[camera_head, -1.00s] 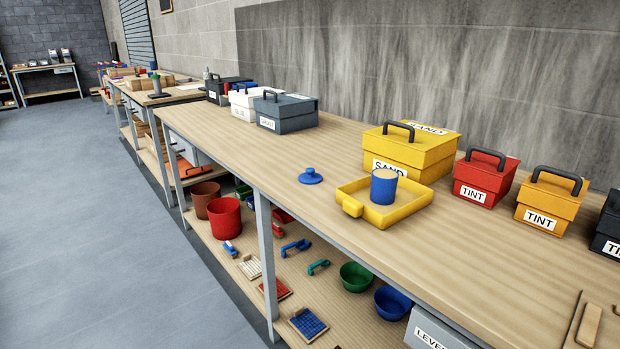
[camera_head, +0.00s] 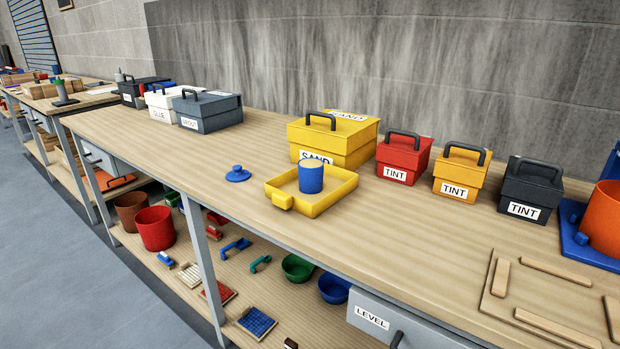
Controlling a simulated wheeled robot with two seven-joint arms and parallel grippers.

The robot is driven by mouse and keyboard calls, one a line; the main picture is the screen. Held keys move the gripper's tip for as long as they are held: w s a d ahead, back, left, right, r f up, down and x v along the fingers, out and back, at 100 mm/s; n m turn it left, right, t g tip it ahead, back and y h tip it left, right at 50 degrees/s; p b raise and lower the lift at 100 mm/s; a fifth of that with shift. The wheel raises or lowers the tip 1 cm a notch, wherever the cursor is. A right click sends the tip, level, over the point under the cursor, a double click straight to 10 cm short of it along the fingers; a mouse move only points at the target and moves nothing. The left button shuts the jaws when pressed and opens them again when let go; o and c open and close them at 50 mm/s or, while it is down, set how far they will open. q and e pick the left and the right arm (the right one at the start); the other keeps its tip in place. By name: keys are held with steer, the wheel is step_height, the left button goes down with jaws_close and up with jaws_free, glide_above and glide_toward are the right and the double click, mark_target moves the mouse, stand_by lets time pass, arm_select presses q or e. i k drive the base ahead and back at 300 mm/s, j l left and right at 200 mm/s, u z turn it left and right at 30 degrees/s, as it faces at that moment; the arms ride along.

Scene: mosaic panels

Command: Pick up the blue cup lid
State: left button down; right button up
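The blue cup lid (camera_head: 238,174) is a small round disc with a knob on top. It lies flat on the wooden workbench (camera_head: 190,160), left of the yellow tray (camera_head: 318,203). The blue cup (camera_head: 311,178) stands upright in that tray, its top showing a pale tan surface. Neither of my grippers shows in the head view.
A yellow SAND box (camera_head: 335,140) stands behind the tray. Red (camera_head: 403,160), yellow (camera_head: 461,174) and black (camera_head: 531,192) TINT boxes stand to its right. Grey (camera_head: 207,112) and white boxes stand to the left. The bench top around the lid is clear.

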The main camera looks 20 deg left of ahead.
mark_target(238, 174)
steer(key=i+j+z, duration=0.1)
steer(key=j+z, duration=0.15)
steer(key=j, duration=0.45)
steer(key=j+z, duration=0.25)
steer(key=j, duration=0.45)
steer(key=j+z, duration=0.25)
steer(key=j, duration=0.45)
steer(key=j+z, duration=0.25)
steer(key=j, duration=0.45)
steer(key=k+j+z, duration=0.25)
steer(key=j, duration=0.4)
steer(key=i, duration=0.05)
